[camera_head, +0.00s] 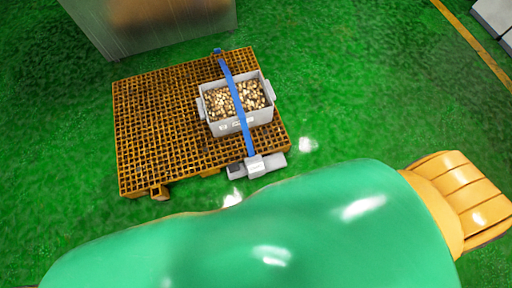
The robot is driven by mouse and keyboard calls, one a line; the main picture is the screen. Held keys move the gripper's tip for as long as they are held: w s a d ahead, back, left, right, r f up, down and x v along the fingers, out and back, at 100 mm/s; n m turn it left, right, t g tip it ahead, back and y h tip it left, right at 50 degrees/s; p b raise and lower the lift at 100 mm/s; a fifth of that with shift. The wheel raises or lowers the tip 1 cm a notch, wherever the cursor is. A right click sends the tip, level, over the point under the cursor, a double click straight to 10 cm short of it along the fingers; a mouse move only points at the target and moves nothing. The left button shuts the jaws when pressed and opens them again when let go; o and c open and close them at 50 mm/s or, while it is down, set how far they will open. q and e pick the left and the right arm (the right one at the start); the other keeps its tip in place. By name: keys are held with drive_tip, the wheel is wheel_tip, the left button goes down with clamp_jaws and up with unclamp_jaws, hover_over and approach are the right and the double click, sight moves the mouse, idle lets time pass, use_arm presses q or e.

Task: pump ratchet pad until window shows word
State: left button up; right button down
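A blue strap (237,98) runs over a grey crate (241,124) filled with small brown and cream pieces. The crate stands on an orange grid pallet (160,125). At the strap's near end, at the pallet's front edge, is a small grey and white ratchet unit (256,166) with a darker part on its left. Its pad and window are too small to tell apart, and I cannot read any word. Neither of my grippers is in view.
A grey metal-sided box (150,35) stands behind the pallet. Green floor (350,80) is clear to the right, up to a yellow line (470,38) and pale boxes (494,18). A large green shape with an orange end hides the foreground; I cannot tell whether it is mine.

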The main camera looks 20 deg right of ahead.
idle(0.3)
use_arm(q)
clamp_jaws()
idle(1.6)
